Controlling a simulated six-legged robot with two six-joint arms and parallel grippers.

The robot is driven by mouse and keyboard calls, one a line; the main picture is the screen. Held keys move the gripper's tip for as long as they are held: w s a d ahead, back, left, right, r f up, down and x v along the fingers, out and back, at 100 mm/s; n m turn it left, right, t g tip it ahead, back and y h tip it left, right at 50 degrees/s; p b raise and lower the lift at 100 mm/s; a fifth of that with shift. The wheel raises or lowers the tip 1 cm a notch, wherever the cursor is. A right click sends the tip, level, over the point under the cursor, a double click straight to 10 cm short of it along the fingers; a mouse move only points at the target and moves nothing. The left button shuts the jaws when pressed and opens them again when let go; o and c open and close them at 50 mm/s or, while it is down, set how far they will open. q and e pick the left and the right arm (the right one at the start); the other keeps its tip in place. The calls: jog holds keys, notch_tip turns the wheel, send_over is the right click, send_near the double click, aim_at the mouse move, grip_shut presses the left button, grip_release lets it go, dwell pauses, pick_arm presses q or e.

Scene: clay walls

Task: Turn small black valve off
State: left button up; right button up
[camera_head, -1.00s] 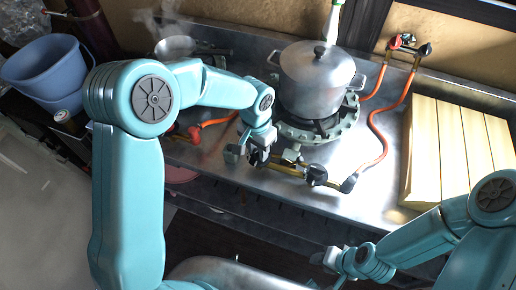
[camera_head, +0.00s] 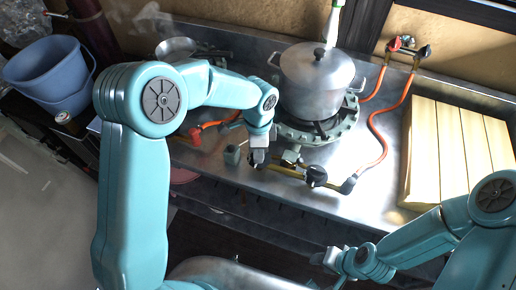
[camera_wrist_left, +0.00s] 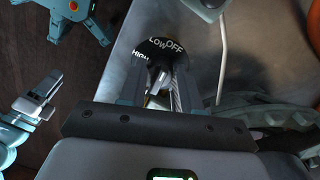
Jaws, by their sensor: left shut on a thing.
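The small black valve's round dial (camera_wrist_left: 162,48), marked HIGH, LOW and OFF, shows in the left wrist view. My left gripper (camera_wrist_left: 158,80) is shut on the valve's handle, with a finger on either side just below the dial. In the head view my left gripper (camera_head: 258,158) points down at the front of the stove, at the brass gas pipe (camera_head: 288,171), and largely hides the valve. A larger black knob (camera_head: 316,176) sits to the right on the pipe. My right gripper (camera_head: 333,259) hangs empty at the lower right; its finger opening is unclear.
A lidded pot (camera_head: 316,82) stands on the ring burner (camera_head: 318,130) behind the pipe. An orange hose (camera_head: 376,125) curves on the right, beside a slatted wooden board (camera_head: 455,150). A blue bucket (camera_head: 50,72) stands far left.

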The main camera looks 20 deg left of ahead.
pick_arm(q)
jog(key=shift+w+d+r+m, duration=0.1)
jog(key=shift+m, duration=0.9)
jog(key=o, duration=1.1)
jog(key=shift+c, duration=0.2)
notch_tip(320, 180, up, 16)
jog(key=shift+w+r, duration=0.15)
jog(key=shift+w, duration=0.25)
jog(key=shift+s, duration=0.15)
